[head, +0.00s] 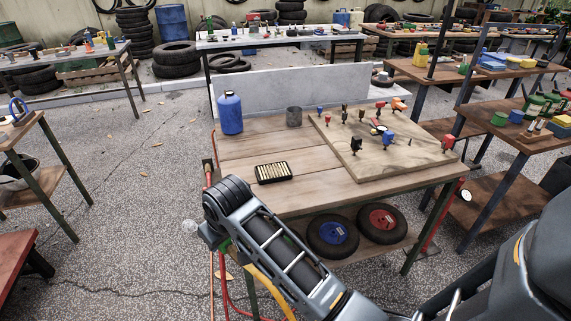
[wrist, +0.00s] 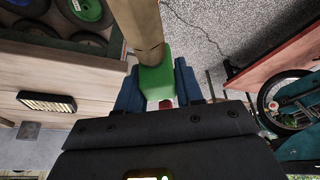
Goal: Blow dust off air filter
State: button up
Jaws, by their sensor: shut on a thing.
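The air filter (head: 273,172), a black rectangular frame with pale yellow pleats, lies flat near the front left of the wooden cart top (head: 240,150). It also shows at the left of the wrist view (wrist: 46,102). My gripper (wrist: 158,88) is shut on a green tool (wrist: 156,78), seen between its blue fingers. A tan, tube-like part stands above the green body in that view, and a little red shows below it. The gripper is beside the cart's front left corner, apart from the filter. In the head view my arm mostly hides the gripper and tool.
A blue bottle (head: 230,114), a grey cup (head: 294,117) and a board (head: 385,150) with several small valves stand on the cart top. Two wheels (head: 332,236) lie on its lower shelf. Red and yellow hoses (head: 265,283) hang near my arm. Free floor lies left.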

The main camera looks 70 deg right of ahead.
jog(key=s+d+r+m+g+h+p, duration=0.1)
jog(key=s+d+r+m, duration=0.2)
jog(key=s+d+r, duration=0.5)
jog(key=s+d+r+m+h+p, duration=0.1)
jog(key=s+d+r+m, duration=0.15)
jog(key=d, duration=0.85)
jog(key=shift+m, duration=0.45)
jog(key=shift+a+x, duration=0.2)
jog(key=shift+x, duration=1.15)
jog(key=shift+a+x, duration=0.15)
jog(key=shift+x, duration=1.2)
jog(key=shift+w+f, duration=0.1)
